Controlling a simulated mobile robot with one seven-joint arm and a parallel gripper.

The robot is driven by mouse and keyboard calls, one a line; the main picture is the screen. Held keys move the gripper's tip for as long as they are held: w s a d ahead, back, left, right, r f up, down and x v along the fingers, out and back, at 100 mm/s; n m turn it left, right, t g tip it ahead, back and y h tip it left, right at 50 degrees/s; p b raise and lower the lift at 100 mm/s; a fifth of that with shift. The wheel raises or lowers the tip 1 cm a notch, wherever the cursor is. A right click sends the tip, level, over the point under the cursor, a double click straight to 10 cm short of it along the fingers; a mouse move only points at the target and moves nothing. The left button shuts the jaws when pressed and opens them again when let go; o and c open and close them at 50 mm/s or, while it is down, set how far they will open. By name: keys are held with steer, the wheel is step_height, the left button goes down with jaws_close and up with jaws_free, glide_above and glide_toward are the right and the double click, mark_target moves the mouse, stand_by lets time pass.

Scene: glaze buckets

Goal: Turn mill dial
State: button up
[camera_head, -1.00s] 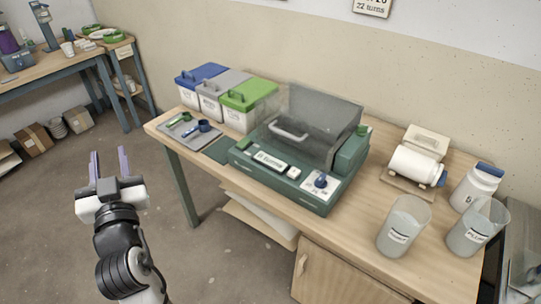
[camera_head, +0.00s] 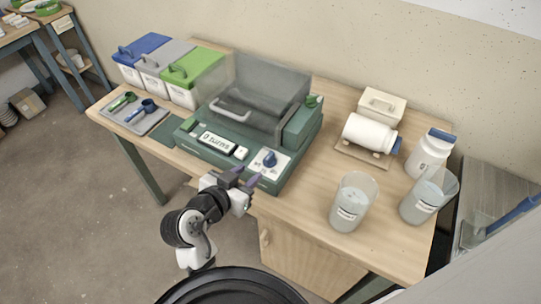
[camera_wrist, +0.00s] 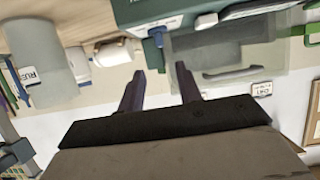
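The green mill (camera_head: 190,136) stands on the wooden table with a clear grey lid over its top. Its display (camera_head: 217,142) reads what looks like "0 turns". The blue dial (camera_head: 269,158) sits on a white plate at the mill's front right corner. My gripper (camera_head: 245,178) is just in front of and below the dial, apart from it. Its two purple fingers are spread with nothing between them. In the wrist view, the fingers of my gripper (camera_wrist: 160,90) are open, and the blue dial (camera_wrist: 158,38) shows beyond them.
Two clear jugs (camera_head: 352,203) (camera_head: 420,204) stand at the table's right. A white jar (camera_head: 368,134) lies on a stand, and a blue-lidded jar (camera_head: 430,155) stands beside it. Blue, grey and green lidded bins (camera_head: 192,75) and a spoon tray (camera_head: 135,113) are at the left.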

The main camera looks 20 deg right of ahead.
mark_target(269, 156)
steer(key=b+x, duration=0.5)
steer(key=x, duration=0.6)
steer(key=shift+w+d+f, duration=0.35)
steer(key=shift+w+d, duration=0.05)
steer(key=shift+d, duration=0.05)
jaws_close()
